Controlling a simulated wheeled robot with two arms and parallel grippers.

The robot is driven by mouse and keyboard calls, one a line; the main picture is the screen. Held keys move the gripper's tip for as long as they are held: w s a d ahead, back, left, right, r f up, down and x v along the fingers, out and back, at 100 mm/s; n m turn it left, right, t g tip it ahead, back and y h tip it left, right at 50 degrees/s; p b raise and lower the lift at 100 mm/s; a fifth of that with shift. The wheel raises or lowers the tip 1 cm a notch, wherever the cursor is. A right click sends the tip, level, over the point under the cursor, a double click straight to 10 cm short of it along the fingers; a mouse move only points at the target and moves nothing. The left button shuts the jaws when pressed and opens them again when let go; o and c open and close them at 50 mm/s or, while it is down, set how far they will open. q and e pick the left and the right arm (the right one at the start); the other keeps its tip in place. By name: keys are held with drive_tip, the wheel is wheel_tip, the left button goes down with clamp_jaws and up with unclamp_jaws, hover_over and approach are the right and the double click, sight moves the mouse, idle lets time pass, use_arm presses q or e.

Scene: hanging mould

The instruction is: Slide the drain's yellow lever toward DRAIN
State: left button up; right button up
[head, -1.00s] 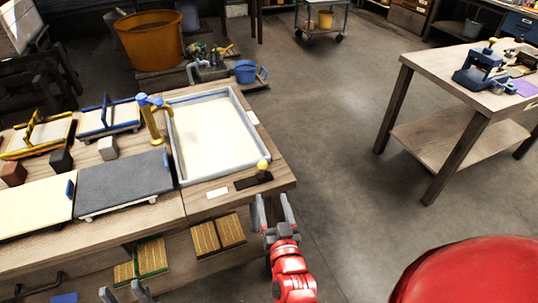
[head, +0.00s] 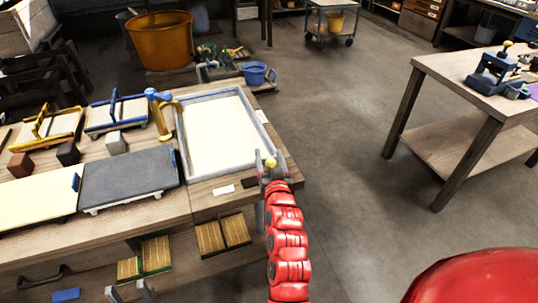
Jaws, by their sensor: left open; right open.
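The yellow lever knob (head: 271,163) stands on a dark slotted plate (head: 250,183) at the near right corner of the vat's bench. My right gripper (head: 270,170) is open at the knob, its fingers appearing on either side of it. I cannot tell whether they touch it. The gripper and red arm hide most of the plate. A small white label (head: 223,190) lies left of the plate; its lettering is too small to read. The pale-filled vat (head: 182,150) is just behind. My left gripper (head: 130,292) is open and empty at the bottom edge, away from the lever.
A blue-and-yellow tap (head: 160,112) stands at the vat's left rim. A grey felt board (head: 125,175) and framed moulds (head: 118,112) fill the bench to the left. A wooden table (head: 455,75) stands at the right, with clear floor between.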

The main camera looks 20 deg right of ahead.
drive_tip(key=shift+w+d, duration=0.1)
drive_tip(key=shift+w, duration=0.25)
clamp_jaws()
idle(1.2)
